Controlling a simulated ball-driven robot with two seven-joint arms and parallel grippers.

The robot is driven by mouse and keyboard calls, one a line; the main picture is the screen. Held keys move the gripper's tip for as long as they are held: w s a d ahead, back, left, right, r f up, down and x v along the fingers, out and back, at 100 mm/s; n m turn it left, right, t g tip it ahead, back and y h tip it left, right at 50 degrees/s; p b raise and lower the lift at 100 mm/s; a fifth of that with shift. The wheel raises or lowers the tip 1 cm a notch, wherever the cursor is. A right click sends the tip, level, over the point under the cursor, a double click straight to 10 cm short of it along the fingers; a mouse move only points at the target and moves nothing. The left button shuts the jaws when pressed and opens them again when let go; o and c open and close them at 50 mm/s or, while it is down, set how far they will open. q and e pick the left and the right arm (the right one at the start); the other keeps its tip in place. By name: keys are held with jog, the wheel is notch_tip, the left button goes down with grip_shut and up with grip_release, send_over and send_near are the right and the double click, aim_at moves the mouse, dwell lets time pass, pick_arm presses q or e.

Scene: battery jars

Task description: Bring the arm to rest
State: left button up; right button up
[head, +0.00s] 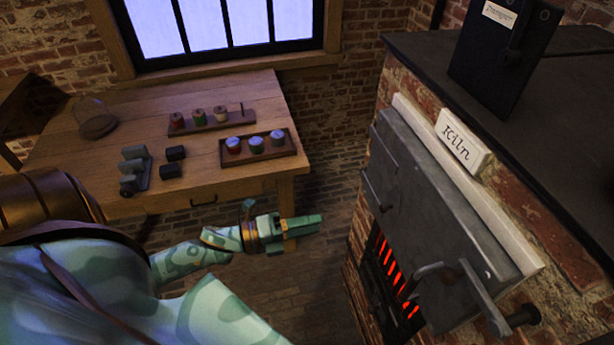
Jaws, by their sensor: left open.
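My left gripper (301,226) is at the end of my pale green patterned arm, which comes in from the left. It points right, in the open space between the wooden table (100,190) and the brick kiln. It is open, and I see nothing between its fingers. My right gripper is not in the head view.
On the table stand a tray of jars (286,155), a rack of spools (240,117), several dark blocks (134,170) and a glass dome (97,118). The kiln (440,220) at right has a metal door, a protruding handle (468,285) and glowing red slots.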

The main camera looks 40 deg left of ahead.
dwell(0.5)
pick_arm(q)
jog(key=s+a+f+n+g+y, duration=0.1)
jog(key=s+a+f+n+y, duration=0.25)
jog(key=f+n, duration=0.4)
jog(key=s+a+f+n+g+y+b, duration=0.15)
jog(key=a+f+n+y, duration=0.3)
jog(key=f, duration=0.55)
jog(key=s+a+f+n+g+y, duration=0.25)
jog(key=s+a+f+n, duration=0.2)
jog(key=f, duration=0.45)
jog(key=s+d+f+n+g+y+b, duration=0.1)
jog(key=s+d+f+n+g+y, duration=0.15)
jog(key=s+f+n+g, duration=0.85)
jog(key=s+d+f+m+t+h+b, duration=0.2)
jog(key=s+d+f+m, duration=0.1)
jog(key=s+d+f, duration=0.4)
jog(key=s+d, duration=0.3)
jog(key=s, duration=0.3)
jog(key=shift+s+d+f+t, duration=0.15)
jog(key=shift+s+d+t, duration=0.15)
jog(key=shift+s+d, duration=0.1)
